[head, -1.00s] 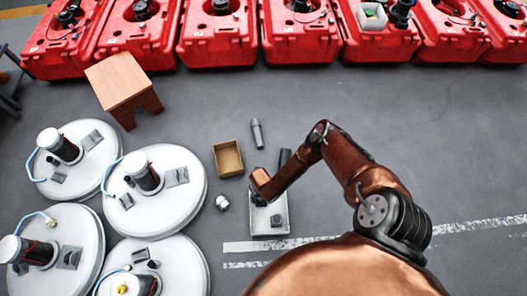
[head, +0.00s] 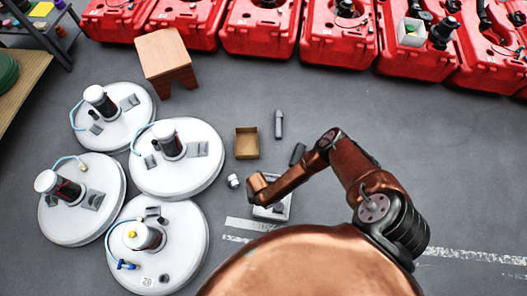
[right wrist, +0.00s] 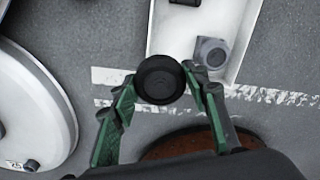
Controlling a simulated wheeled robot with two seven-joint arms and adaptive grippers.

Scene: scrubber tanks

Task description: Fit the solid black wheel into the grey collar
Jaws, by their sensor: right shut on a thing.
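In the right wrist view a round solid black wheel (right wrist: 160,78) sits between the green fingertips of my right gripper (right wrist: 158,82), which is shut on it. The grey collar (right wrist: 211,52) is a squat block with a round top in the pale tray (right wrist: 172,35), right of and above the wheel in the picture. Wheel and collar are apart. In the head view the tray (head: 282,212) lies on the floor, partly covered by my right arm. There the wheel and right gripper are hidden by my arm. My left gripper is not in view.
An open brown box (head: 246,143), a grey cylinder (head: 279,124) and a small pale round part (head: 233,181) lie near the tray. White round tanks (head: 178,165) stand left. A wooden stool (head: 167,60) and red tanks (head: 337,30) are behind. Floor at right is clear.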

